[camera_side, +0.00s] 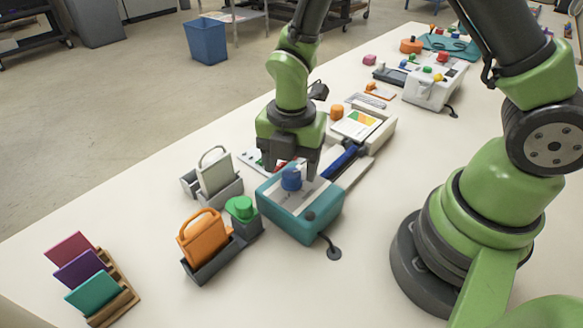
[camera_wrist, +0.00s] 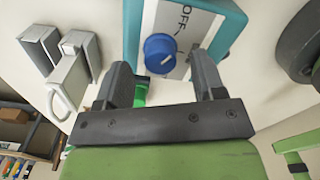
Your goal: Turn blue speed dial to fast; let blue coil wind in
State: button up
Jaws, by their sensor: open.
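The blue dial (camera_side: 291,179) sits on top of a teal machine (camera_side: 300,218). In the wrist view the dial (camera_wrist: 160,53) lies on a white plate (camera_wrist: 196,28) on the teal housing (camera_wrist: 228,20), near the printed word OFF. A short white mark shows on the dial; its exact setting is hard to read. A dark blue coil (camera_side: 343,158) lies on the machine's pale bed in the side view. My gripper (camera_side: 291,168) is just above the dial. In the wrist view its open fingers (camera_wrist: 163,76) stand apart, with nothing between them; the dial is just beyond their tips.
A green knob (camera_side: 240,208), an orange-handled piece (camera_side: 203,238) and a white-handled piece (camera_side: 215,175) in grey holders stand left of the machine. A wooden rack (camera_side: 115,302) holds coloured cards at lower left. Another machine (camera_side: 432,88) stands farther back. The table's front middle is clear.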

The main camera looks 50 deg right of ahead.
jog(key=shift+f, duration=0.8)
jog(key=c, duration=0.9)
